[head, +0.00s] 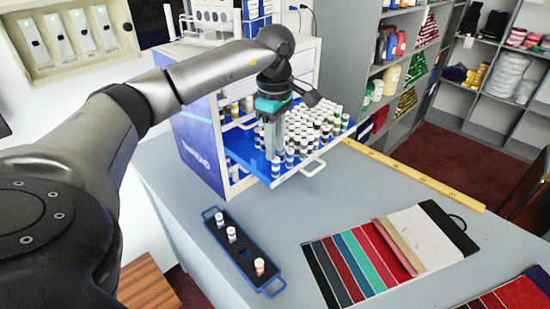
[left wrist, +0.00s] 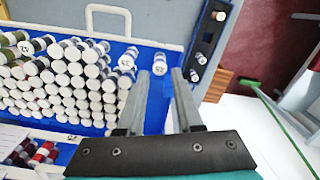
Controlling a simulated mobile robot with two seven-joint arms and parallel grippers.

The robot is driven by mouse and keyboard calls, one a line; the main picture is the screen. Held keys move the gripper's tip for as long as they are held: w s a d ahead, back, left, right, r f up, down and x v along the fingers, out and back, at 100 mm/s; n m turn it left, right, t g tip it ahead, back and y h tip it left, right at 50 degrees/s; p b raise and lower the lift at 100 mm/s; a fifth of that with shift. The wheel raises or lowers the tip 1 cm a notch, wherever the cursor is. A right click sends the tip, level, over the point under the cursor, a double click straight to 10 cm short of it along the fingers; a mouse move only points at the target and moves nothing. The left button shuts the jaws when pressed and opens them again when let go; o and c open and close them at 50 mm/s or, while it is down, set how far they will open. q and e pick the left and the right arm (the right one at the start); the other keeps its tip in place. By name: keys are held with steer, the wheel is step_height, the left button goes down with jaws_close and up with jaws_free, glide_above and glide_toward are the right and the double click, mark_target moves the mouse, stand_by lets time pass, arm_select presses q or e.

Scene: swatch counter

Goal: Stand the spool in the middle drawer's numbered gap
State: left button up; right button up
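My left gripper (head: 276,153) points down over the front edge of the open blue drawer (head: 298,176). In the left wrist view its fingertips (left wrist: 163,72) are a little apart. A white-capped spool (left wrist: 159,62) shows at the tips, level with its neighbours. In the head view, this spool (head: 276,168) appears upright directly below the fingers. Whether the fingers grip it or only stand around it is not clear. Several upright spools (head: 318,128) fill the drawer, and bare blue floor (left wrist: 140,85) shows near the fingers. My right gripper is not in view.
A blue tray (head: 242,257) on the counter holds three upright spools and shows empty dark slots. A striped swatch card (head: 352,265) lies to its right. A yellow ruler (head: 415,175) runs along the far edge. The drawer's handle (head: 314,168) sticks out in front. Grey counter is bare between.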

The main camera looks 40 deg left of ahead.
arm_select(q)
step_height(320, 180, up, 8)
stand_by(1.5)
